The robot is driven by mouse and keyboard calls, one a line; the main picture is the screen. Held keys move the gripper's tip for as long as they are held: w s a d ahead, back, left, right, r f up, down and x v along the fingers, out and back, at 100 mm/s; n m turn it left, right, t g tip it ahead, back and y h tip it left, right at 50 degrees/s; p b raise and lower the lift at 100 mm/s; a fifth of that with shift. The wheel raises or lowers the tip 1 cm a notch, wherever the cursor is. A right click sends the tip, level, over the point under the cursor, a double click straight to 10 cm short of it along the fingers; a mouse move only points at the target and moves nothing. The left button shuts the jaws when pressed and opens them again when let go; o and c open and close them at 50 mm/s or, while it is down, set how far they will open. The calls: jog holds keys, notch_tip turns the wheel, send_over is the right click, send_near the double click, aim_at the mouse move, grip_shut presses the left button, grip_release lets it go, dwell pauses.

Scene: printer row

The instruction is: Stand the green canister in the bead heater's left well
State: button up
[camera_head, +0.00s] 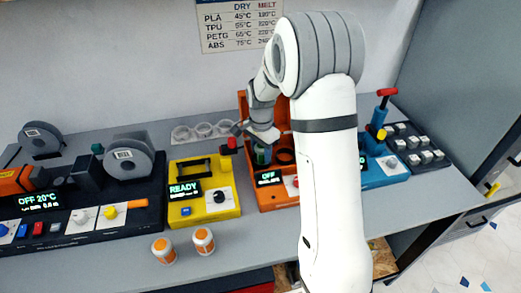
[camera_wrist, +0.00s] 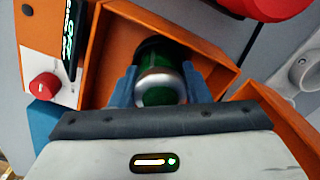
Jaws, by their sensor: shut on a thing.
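The green canister (camera_head: 262,156) has a pale metallic cap end, seen in the wrist view (camera_wrist: 158,83). My gripper (camera_wrist: 157,88) is shut on it, one blue finger on each side. The orange bead heater (camera_head: 268,199) has a display reading OFF and a red knob (camera_wrist: 44,86). The canister is over or in the left side of the heater's top, with orange walls around it in the wrist view. Its lower end is hidden, so I cannot tell whether it touches the well floor. The right well (camera_head: 285,156) looks dark and empty.
A blue machine (camera_head: 385,171) stands to the right.

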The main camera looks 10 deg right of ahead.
jog(key=shift+s+r, duration=0.1)
jog(key=o, duration=1)
